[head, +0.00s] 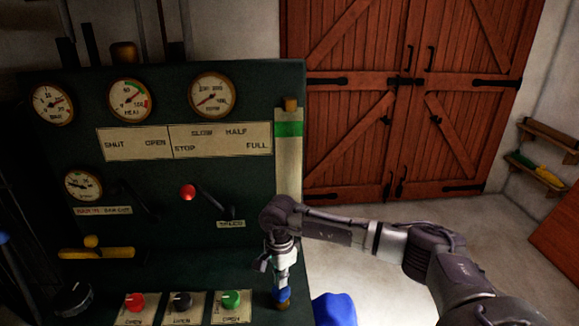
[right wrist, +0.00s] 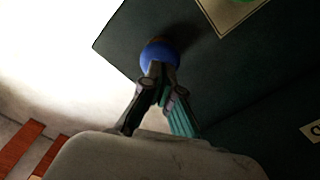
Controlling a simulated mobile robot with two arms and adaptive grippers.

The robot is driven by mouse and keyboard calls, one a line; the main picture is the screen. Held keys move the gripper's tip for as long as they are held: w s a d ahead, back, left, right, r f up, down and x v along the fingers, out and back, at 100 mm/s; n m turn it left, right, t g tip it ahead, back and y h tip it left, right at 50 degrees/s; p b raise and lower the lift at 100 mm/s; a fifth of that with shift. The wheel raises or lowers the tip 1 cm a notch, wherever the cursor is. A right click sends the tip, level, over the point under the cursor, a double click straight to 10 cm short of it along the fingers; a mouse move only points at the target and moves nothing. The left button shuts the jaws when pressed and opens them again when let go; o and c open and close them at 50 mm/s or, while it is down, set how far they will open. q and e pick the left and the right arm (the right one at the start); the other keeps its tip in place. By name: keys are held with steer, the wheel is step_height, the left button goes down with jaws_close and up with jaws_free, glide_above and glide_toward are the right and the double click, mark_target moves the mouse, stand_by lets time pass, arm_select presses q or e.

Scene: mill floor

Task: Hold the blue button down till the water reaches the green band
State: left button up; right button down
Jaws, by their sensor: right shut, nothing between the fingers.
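The blue button (right wrist: 160,54) is a round blue knob at the right edge of the dark console. In the head view, a little of its blue (head: 283,304) shows below my right gripper (head: 281,287). My right gripper is shut and empty, pointing down. In the right wrist view its fingertips (right wrist: 155,72) overlap the button and seem to touch it; how far it is pressed I cannot tell. The pale upright gauge (head: 288,165) has a green band (head: 289,129) near its top. No water level is clear; my arm hides its lower part. My left gripper is out of view.
Red (head: 135,302), black (head: 183,302) and green (head: 231,300) buttons stand left of my gripper. A red-knobbed lever (head: 188,192) and round dials (head: 130,99) are on the panel. A blue object (head: 335,309) is close on the right. Floor before the wooden doors (head: 400,95) is clear.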

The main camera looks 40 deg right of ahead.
steer(key=shift+f, duration=0.15)
stand_by(0.5)
steer(key=shift+f+b, duration=1.45)
steer(key=shift+f, duration=0.05)
stand_by(5.8)
